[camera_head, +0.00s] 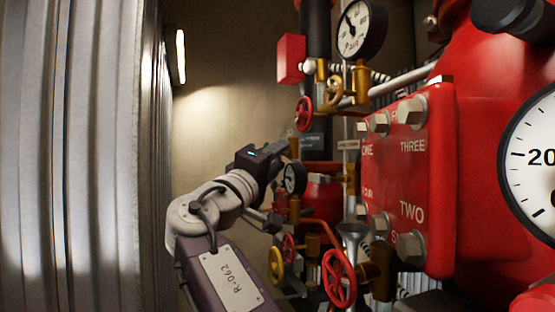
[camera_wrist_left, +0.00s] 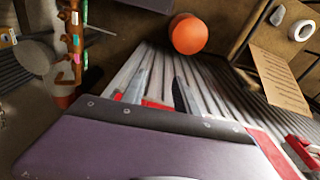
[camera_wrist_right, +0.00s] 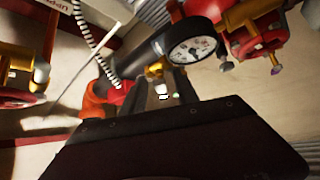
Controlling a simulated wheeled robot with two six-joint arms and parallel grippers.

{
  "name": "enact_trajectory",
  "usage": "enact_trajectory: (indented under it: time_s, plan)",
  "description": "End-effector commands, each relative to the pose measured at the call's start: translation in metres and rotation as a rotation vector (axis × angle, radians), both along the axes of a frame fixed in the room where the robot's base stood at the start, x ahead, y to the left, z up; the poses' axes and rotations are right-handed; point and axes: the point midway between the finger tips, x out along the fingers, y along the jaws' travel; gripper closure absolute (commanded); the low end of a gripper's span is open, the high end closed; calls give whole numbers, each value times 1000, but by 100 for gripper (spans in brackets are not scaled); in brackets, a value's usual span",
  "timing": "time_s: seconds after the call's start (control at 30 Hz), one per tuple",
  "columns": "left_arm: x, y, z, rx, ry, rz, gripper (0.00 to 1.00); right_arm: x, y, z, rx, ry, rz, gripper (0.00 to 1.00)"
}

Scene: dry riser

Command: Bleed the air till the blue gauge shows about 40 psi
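No gauge shows a clear blue colour. A small dark-rimmed gauge (camera_head: 293,178) sits beside my right gripper (camera_head: 283,152) in the head view. A gauge (camera_wrist_right: 192,50) also shows just beyond the right fingers in the right wrist view; its reading is too blurred to tell. The right fingers are apart, with a small brass fitting (camera_wrist_right: 155,70) and a pale tip seen between them; I cannot tell whether they touch. A larger white gauge (camera_head: 360,28) is at the top. My left gripper (camera_wrist_left: 158,92) is open and empty, outside the head view.
Red and yellow handwheels (camera_head: 339,278) crowd the brass pipework. A red bolted plate (camera_head: 410,180) and a big dial (camera_head: 530,155) fill the right. A corrugated wall (camera_head: 80,150) stands left.

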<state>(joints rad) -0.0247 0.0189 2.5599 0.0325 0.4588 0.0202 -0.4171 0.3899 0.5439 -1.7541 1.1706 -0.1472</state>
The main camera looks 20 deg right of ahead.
Motion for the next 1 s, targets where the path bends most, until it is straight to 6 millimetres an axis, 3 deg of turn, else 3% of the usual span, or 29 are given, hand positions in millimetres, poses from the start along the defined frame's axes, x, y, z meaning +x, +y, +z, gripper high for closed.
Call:
enact_trajectory:
  time_s: [0.17, 0.4, 0.6, 1.0]
  plan:
    - [0, 0, -4, 0, 0, 0, 64, -2, 3, -2, -1, -1, 2, 64]
    - [0, 0, -30, 0, 0, 0, 64, -30, 41, -25, -1, -1, 7, 64]
    - [0, 0, -39, 0, 0, 0, 64, -48, 64, -33, -1, -1, 3, 64]
    - [0, 0, -39, 0, 0, 0, 64, -52, 68, -33, -1, -1, 0, 64]
